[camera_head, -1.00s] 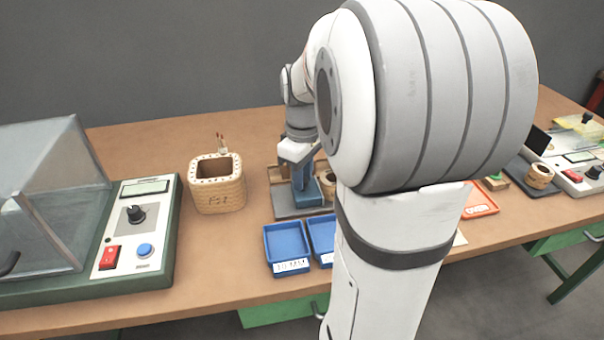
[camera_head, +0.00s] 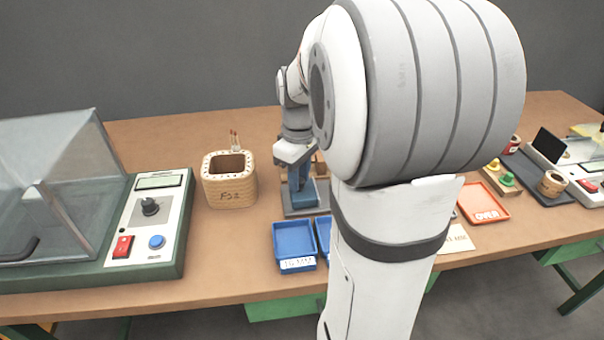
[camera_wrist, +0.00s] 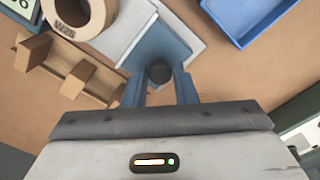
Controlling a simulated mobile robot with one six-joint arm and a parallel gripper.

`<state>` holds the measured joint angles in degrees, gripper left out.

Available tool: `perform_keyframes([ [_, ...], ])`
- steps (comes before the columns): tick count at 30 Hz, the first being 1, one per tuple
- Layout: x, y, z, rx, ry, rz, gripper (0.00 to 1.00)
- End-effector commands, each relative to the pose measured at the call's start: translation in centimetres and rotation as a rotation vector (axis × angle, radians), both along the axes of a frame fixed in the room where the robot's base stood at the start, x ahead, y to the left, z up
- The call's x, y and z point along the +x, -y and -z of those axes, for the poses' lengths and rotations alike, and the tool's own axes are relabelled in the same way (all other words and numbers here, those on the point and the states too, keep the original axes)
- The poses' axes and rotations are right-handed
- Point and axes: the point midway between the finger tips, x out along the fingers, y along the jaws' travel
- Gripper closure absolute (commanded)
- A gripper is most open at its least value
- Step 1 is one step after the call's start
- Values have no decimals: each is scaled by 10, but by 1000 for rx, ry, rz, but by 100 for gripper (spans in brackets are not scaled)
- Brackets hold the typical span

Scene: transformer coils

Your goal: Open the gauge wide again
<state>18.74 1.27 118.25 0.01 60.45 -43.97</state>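The gauge shows in the wrist view as a blue body (camera_wrist: 158,42) on a pale grey plate, with a dark round knob (camera_wrist: 159,73). My gripper (camera_wrist: 160,76) points down at it, with one blue finger on each side of the knob. The knob fills the gap between the fingers, and they look closed on it. In the head view the blue gauge (camera_head: 302,190) stands on its grey base below my gripper (camera_head: 296,160). My arm hides its right side there. The gauge's opening cannot be made out.
A marked coil ring (camera_wrist: 80,14) and a wooden rack (camera_wrist: 65,72) lie left of the gauge in the wrist view. A blue tray (camera_head: 294,244) sits in front of the gauge, a larger wound coil (camera_head: 230,182) to its left. An orange tray (camera_head: 484,203) is at right.

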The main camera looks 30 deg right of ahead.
Motion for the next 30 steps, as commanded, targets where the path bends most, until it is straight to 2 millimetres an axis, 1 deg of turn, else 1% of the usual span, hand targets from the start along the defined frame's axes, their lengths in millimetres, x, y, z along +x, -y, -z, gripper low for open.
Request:
perform_keyframes([
  [1, 0, 1, 0, 0, 0, 3, 70],
  [6, -1, 3, 0, 0, 0, 7, 56],
  [7, -1, 3, 0, 0, 0, 7, 55],
  [13, -1, 3, 0, 0, 0, 9, 55],
  [15, -1, 3, -3, 0, 1, 9, 55],
  [17, -1, 3, -10, -1, 3, 9, 55],
  [25, 0, 3, -56, -2, 3, 8, 55],
  [27, 0, 3, -65, -1, 3, 8, 55],
  [30, -1, 4, -74, 0, 1, 9, 55],
])
